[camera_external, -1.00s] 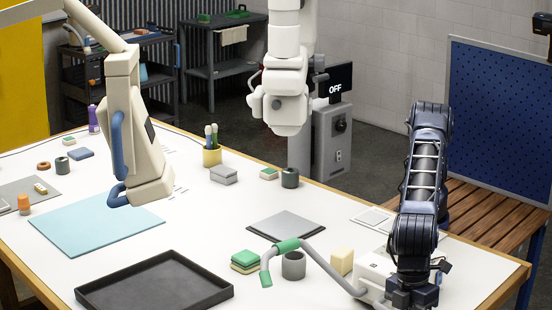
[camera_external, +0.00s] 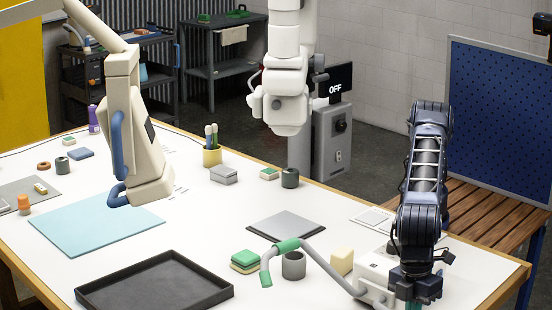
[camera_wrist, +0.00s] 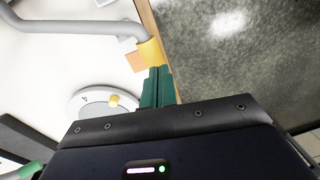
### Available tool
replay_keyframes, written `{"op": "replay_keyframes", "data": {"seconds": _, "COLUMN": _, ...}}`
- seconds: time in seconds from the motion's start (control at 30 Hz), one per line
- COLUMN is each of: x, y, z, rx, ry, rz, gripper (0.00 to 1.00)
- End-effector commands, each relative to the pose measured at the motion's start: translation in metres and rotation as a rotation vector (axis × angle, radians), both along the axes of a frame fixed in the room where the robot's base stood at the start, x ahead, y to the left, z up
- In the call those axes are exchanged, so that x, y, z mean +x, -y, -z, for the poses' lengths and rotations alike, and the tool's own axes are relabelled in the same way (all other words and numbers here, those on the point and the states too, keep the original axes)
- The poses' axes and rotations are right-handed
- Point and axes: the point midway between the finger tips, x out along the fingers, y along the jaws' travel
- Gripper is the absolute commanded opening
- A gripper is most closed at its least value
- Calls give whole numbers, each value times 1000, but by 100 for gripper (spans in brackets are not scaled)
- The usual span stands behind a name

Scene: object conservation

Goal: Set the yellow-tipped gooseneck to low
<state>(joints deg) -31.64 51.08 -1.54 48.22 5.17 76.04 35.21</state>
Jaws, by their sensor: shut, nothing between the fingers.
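In the wrist view a grey gooseneck tube (camera_wrist: 70,25) runs along the top and ends in a yellow tip (camera_wrist: 150,52). A round white dial (camera_wrist: 88,98) with a yellow mark or knob (camera_wrist: 115,100) lies below it. My gripper (camera_wrist: 157,72) has its green fingers shut and empty, close below the yellow tip; I cannot tell whether they touch. In the external view my gripper (camera_external: 413,304) points down beside the white lamp base (camera_external: 375,270), at the front right of the table. There the yellow tip is not visible. A green-tipped gooseneck (camera_external: 288,245) bends left from the base.
A grey cup (camera_external: 293,265), a pale yellow block (camera_external: 342,261) and green-and-yellow sponges (camera_external: 245,262) stand near the green-tipped gooseneck. A black tray (camera_external: 155,285) lies at the front. The table's right edge (camera_external: 500,290) is close to my gripper, with bare floor (camera_wrist: 235,65) beyond.

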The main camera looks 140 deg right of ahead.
Motion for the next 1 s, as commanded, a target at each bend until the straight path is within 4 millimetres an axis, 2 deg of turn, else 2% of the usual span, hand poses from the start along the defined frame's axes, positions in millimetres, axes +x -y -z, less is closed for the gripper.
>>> {"op": "replay_keyframes", "data": {"seconds": 0.03, "x": 1, "y": 2, "z": -13, "rx": 2, "ry": 6, "rz": 2, "gripper": 0}}
{"op": "replay_keyframes", "data": {"seconds": 0.3, "x": 0, "y": 2, "z": -69, "rx": 4, "ry": 10, "rz": 3, "gripper": 0}}
{"op": "replay_keyframes", "data": {"seconds": 0.5, "x": 0, "y": 3, "z": -100, "rx": 4, "ry": 11, "rz": 4, "gripper": 0}}
{"op": "replay_keyframes", "data": {"seconds": 0.7, "x": -1, "y": 4, "z": -115, "rx": 3, "ry": 9, "rz": 4, "gripper": 0}}
{"op": "replay_keyframes", "data": {"seconds": 1.0, "x": -1, "y": 4, "z": -117, "rx": 3, "ry": 10, "rz": 4, "gripper": 0}}
